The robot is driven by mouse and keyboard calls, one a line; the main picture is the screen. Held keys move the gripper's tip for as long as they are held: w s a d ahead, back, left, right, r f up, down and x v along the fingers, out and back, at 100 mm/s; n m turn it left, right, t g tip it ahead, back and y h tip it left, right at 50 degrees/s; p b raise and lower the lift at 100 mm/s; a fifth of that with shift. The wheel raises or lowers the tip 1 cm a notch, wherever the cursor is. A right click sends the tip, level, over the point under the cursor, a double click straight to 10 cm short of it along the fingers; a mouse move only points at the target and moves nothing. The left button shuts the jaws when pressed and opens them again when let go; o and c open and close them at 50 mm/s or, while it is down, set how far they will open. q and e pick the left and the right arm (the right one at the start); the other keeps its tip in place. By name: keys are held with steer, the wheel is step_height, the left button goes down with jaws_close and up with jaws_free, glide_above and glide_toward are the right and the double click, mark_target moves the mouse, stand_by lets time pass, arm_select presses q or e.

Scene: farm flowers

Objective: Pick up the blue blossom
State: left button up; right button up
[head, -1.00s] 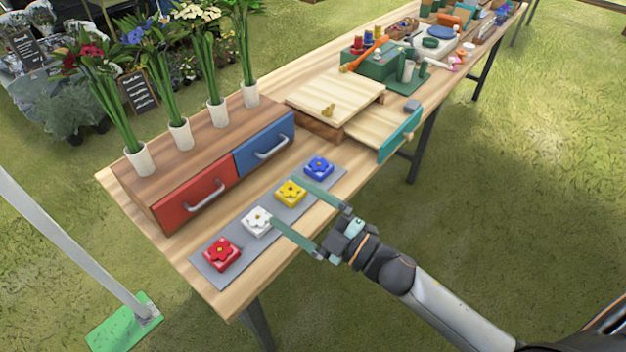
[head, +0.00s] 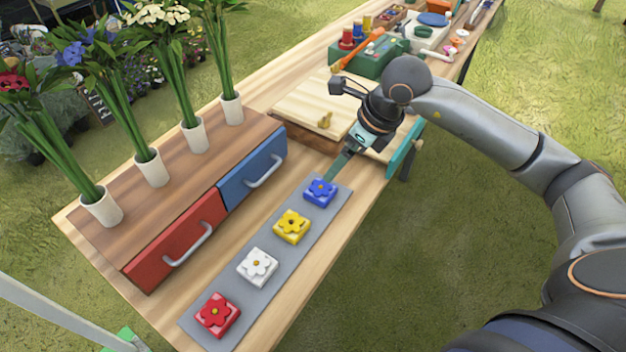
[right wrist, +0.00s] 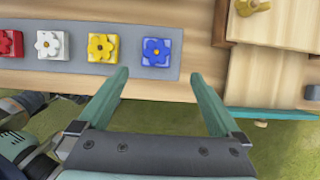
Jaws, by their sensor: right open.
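The blue blossom (head: 320,191) sits on its square block at the far end of the grey mat (head: 243,295). In the right wrist view the blue blossom (right wrist: 157,51) lies ahead of the fingertips, between their lines. My right gripper (head: 338,168) is just beyond the blue blossom in the head view, its finger tip close to the block's far edge. The right wrist view shows the right gripper (right wrist: 161,76) open, with nothing between its teal fingers. The yellow (head: 291,227), white (head: 257,266) and red (head: 217,315) blossoms sit in a row on the same mat. My left gripper is out of view.
A wooden cabinet with a red drawer (head: 178,243) and a blue drawer (head: 255,171) stands behind the mat, with vases of flowers on top. A wooden board (head: 300,101) with a small brass knob (head: 325,121) lies near my right arm.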

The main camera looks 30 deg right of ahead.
glide_toward(320, 189)
steer(key=shift+x, duration=1.15)
steer(key=shift+p+x, duration=0.35)
steer(key=shift+x, duration=2.75)
steer(key=shift+s, duration=0.1)
steer(key=shift+c, duration=0.2)
steer(key=c, duration=1.3)
steer(key=shift+r, duration=0.1)
